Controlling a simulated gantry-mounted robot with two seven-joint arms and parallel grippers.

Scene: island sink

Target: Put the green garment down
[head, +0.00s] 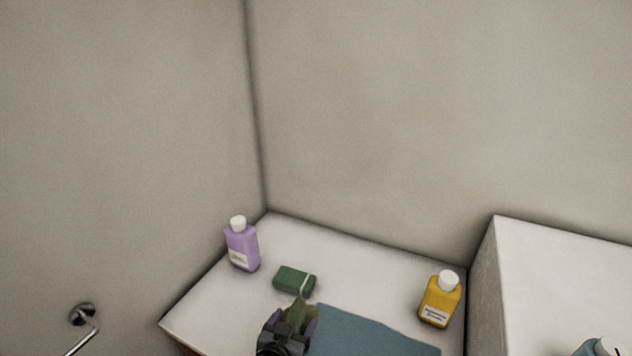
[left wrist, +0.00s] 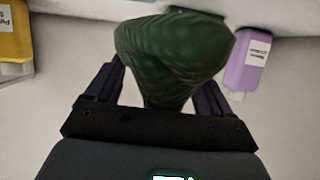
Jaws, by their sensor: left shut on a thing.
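The green garment (left wrist: 170,50) is a dark green, patterned, bunched cloth in the left wrist view. It narrows down to between the two fingers of my left gripper (left wrist: 160,82), which is shut on it. In the head view my left gripper (head: 294,314) is at the bottom centre, over the near part of the white counter. My right gripper is not in view.
A purple bottle (head: 241,245) stands at the back left of the counter (head: 345,262). A yellow bottle (head: 440,299) stands at the right. A blue cloth (head: 370,335) lies flat right of my gripper. Walls close the back; a higher white block (head: 560,270) rises at right.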

